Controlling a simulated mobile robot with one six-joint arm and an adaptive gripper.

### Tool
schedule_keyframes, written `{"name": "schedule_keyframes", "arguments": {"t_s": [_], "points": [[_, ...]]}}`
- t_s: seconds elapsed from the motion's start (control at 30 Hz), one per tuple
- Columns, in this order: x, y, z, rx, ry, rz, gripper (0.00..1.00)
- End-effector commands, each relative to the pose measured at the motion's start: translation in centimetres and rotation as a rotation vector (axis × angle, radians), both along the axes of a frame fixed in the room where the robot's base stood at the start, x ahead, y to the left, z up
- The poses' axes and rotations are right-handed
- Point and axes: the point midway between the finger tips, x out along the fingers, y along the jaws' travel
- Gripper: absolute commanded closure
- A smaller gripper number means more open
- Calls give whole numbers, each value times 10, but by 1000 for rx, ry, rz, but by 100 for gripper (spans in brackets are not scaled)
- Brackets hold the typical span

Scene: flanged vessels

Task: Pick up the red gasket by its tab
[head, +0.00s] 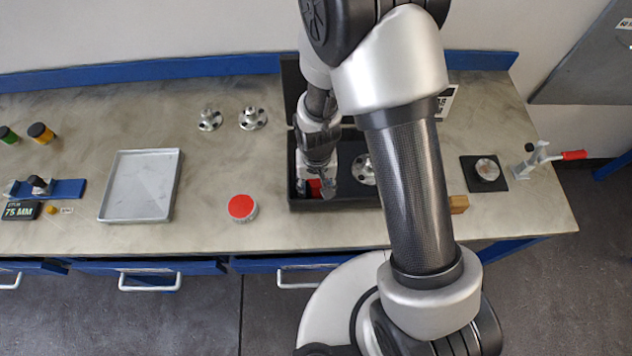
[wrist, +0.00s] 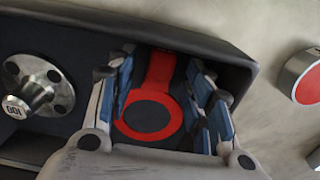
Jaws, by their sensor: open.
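The red gasket (wrist: 173,126) is a flat ring with a broad red tab (wrist: 160,70), lying in a compartment of the black case (wrist: 215,42). In the wrist view the tab points to the upper edge. My gripper (wrist: 163,80) is open, with its blue-padded fingers on either side of the gasket and tab. I cannot tell whether the fingers touch it. In the head view my gripper (head: 318,183) reaches down into the left front of the case (head: 335,203), and only a bit of red gasket (head: 314,189) shows.
A metal flange (head: 362,170) sits in the case to the right. A red-topped round tin (head: 242,207) stands on the bench left of the case. A grey tray (head: 140,187) lies farther left. Two flanged parts (head: 252,118) stand behind. The case walls are close around my fingers.

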Motion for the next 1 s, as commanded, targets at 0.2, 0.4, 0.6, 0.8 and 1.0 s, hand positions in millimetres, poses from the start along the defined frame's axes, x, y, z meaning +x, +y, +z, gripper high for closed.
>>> {"name": "schedule_keyframes", "arguments": {"t_s": [0.2,0.4,0.6,0.8,1.0], "points": [[1,0,-1,1,-2,0,53],[1,0,-1,1,-2,0,65],[1,0,-1,1,-2,0,78],[1,0,-1,1,-2,0,91],[1,0,-1,1,-2,0,94]]}}
